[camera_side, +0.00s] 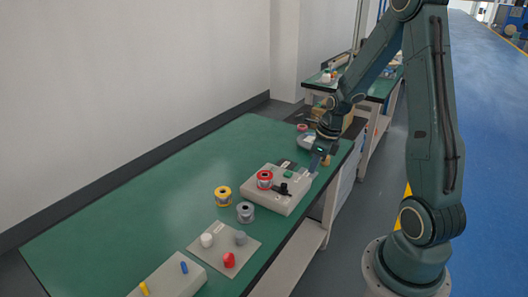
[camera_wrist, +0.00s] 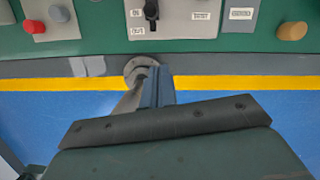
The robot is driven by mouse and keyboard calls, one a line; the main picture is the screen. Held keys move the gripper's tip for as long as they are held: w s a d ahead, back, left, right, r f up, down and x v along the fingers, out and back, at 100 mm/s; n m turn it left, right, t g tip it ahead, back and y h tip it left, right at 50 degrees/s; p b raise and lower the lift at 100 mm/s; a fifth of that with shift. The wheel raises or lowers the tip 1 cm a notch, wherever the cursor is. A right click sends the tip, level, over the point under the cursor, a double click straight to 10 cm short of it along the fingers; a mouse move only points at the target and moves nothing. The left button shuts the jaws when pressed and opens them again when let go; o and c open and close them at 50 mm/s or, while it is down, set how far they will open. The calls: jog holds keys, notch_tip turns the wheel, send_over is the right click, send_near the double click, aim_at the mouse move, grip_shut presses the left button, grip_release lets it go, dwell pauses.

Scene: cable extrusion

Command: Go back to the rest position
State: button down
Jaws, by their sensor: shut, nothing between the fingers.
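My gripper (camera_side: 317,163) is in the side view, at the far right corner of the grey control box, pointing down. It is shut with nothing between its fingers. The grey box (camera_side: 290,205) stands on the green table (camera_side: 120,205). It carries a red-topped spool (camera_side: 265,180), a black switch (camera_side: 283,189) and a green part (camera_side: 288,174). In the wrist view, the black switch (camera_wrist: 151,10) shows at the top edge, and a dark bar of my gripper assembly fills the lower part.
A yellow spool (camera_side: 223,196) and a grey spool (camera_side: 245,212) stand left of the box. A plate (camera_side: 222,252) in front holds white, grey and red pieces. Another box (camera_side: 172,281) bears yellow and blue pegs. The left of the table is clear.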

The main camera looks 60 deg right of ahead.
jog(key=shift+s+r, duration=0.15)
jog(key=shift+r, duration=0.5)
jog(key=shift+r, duration=0.1)
jog(key=s+a+r+n+t+h, duration=0.1)
jog(key=s+a+r+n, duration=0.1)
jog(key=a+r+n, duration=1.2)
jog(key=s+a+r+n+t, duration=0.1)
jog(key=s+n, duration=0.4)
jog(key=n, duration=0.5)
jog(key=s+a+r+n, duration=0.3)
jog(key=s+a+n, duration=0.2)
jog(key=n, duration=0.4)
jog(key=shift+s+a+r+n+t, duration=0.2)
jog(key=shift+a+r+n+t, duration=0.15)
jog(key=shift+n+t, duration=0.05)
